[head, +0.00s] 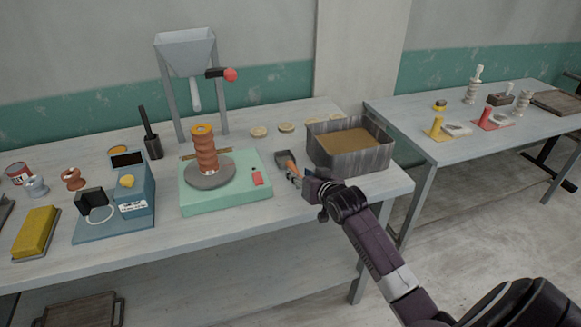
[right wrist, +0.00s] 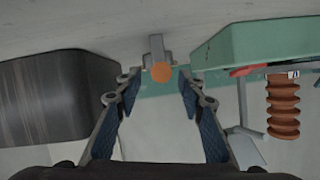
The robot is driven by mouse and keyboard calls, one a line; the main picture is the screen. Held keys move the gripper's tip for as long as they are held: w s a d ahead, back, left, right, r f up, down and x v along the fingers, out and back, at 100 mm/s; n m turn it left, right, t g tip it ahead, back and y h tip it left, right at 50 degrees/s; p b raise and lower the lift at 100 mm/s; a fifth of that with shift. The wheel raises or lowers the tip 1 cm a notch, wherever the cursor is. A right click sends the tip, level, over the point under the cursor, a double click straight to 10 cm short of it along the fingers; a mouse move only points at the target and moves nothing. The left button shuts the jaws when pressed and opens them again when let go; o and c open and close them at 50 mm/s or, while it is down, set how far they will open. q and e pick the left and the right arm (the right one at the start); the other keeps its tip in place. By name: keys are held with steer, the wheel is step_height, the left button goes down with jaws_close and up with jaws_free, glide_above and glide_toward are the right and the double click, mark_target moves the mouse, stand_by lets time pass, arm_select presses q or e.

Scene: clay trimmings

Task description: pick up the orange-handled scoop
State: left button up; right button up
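The orange-handled scoop lies on the table between the green turntable base and the metal bin. In the head view, part of the scoop (head: 285,158) shows just past my right gripper (head: 298,180). In the right wrist view, the round orange end of the scoop's handle (right wrist: 160,72) faces the camera, with its grey part behind. It sits centred in the gap between the fingertips of my right gripper (right wrist: 159,88), which is open. No finger visibly touches it; how far it reaches between them is unclear. My left gripper is not in view.
The metal bin (head: 376,158) of brown material stands close on the scoop's right. The green turntable base (head: 226,199) with a ribbed orange-brown column (head: 205,152) is close on its left. Pale discs (head: 286,127) lie behind. A second table stands at right.

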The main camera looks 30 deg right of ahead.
mark_target(294, 170)
steer(key=x, duration=0.4)
steer(key=shift+p, duration=0.4)
steer(key=shift+w+f, duration=0.25)
steer(key=shift+w, duration=0.3)
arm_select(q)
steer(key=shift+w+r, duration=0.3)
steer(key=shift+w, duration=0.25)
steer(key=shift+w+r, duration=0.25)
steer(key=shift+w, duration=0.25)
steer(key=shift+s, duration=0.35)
arm_select(e)
jaws_close()
